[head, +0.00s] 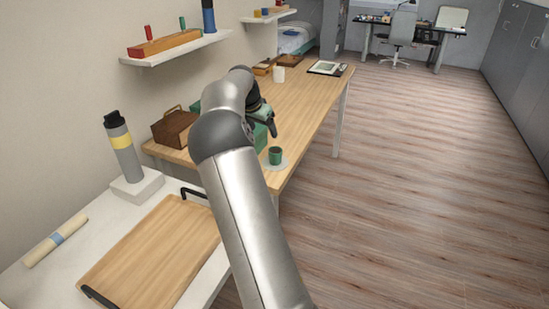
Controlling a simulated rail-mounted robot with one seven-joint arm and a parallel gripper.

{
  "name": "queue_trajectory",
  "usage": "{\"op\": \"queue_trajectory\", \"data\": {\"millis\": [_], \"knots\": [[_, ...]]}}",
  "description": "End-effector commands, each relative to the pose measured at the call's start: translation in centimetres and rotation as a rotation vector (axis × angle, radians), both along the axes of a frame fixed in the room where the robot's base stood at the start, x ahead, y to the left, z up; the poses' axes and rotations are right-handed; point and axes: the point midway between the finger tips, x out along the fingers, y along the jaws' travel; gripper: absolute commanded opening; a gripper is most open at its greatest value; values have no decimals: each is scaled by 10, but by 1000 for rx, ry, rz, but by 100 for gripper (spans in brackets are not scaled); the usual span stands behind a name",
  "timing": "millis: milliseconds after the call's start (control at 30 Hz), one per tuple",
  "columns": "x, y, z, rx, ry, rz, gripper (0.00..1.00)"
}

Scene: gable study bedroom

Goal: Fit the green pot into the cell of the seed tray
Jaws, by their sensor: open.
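The green pot (275,154) is small and dark inside. It stands upright on a round pale saucer or mat (283,166) near the front right edge of the wooden table. My gripper (271,128) is open, just above and behind the pot in the picture, and appears apart from it. Its fingers are small and hard to make out. A green box-like thing (260,138) shows beside my arm and may be the seed tray. My arm hides most of it, and no cells can be made out.
Nearer, a white surface holds a wooden board (150,255) and a grey bottle (122,147). The floor on the right is clear.

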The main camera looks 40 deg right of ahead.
Motion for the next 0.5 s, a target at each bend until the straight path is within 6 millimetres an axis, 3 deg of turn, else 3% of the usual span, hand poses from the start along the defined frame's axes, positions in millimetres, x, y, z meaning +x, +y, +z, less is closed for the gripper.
{"op": "queue_trajectory", "data": {"millis": [300, 500], "knots": [[7, -28, -63, 2, 4, 1, 73], [11, -37, -85, 1, 3, 2, 73]]}}
